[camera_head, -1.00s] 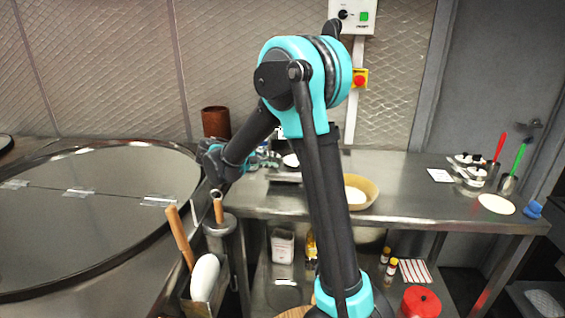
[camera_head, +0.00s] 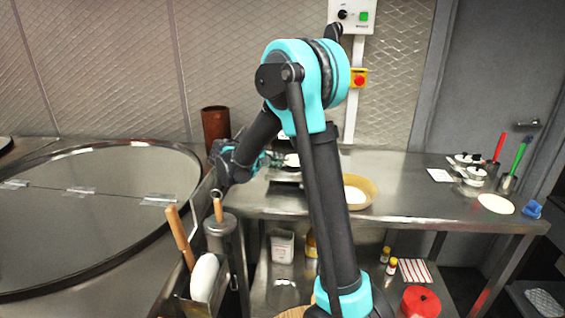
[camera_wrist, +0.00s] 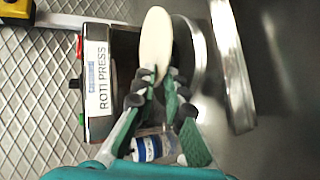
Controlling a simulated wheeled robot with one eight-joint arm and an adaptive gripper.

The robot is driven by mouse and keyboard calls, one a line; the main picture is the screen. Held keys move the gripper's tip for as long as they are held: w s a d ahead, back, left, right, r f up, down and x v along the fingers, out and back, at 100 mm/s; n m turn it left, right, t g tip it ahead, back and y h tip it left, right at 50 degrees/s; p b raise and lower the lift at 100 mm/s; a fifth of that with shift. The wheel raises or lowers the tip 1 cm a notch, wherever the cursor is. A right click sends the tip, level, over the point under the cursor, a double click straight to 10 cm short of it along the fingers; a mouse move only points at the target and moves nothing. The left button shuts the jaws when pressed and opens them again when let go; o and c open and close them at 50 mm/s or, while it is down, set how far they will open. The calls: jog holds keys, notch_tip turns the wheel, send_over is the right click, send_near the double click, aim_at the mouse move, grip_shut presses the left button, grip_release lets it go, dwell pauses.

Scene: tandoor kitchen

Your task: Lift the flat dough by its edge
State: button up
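The flat dough (camera_wrist: 155,40) is a pale thin disc, seen slantwise in the wrist view. My gripper (camera_wrist: 158,82) has its two fingers closed in on the disc's near edge, which sits between the fingertips. The rest of the disc sticks out beyond them, over the machine labelled "ROTI PRESS" (camera_wrist: 97,75). In the head view the white dough (camera_head: 292,160) shows small beside my gripper (camera_head: 278,159), partly hidden by my arm. I cannot tell how far the dough is above the press.
A round steel plate edge (camera_wrist: 232,65) stands right of the press in the wrist view. A bowl (camera_head: 358,190) is right of my arm. The large tandoor top (camera_head: 80,225) and a holder with wooden-handled tools (camera_head: 215,232) lie left.

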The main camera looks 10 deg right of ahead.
jog(key=shift+c, duration=0.4)
jog(key=shift+r, duration=1.25)
grip_shut()
jog(key=v, duration=1.4)
jog(key=shift+s+a+f, duration=0.25)
jog(key=shift+a, duration=0.25)
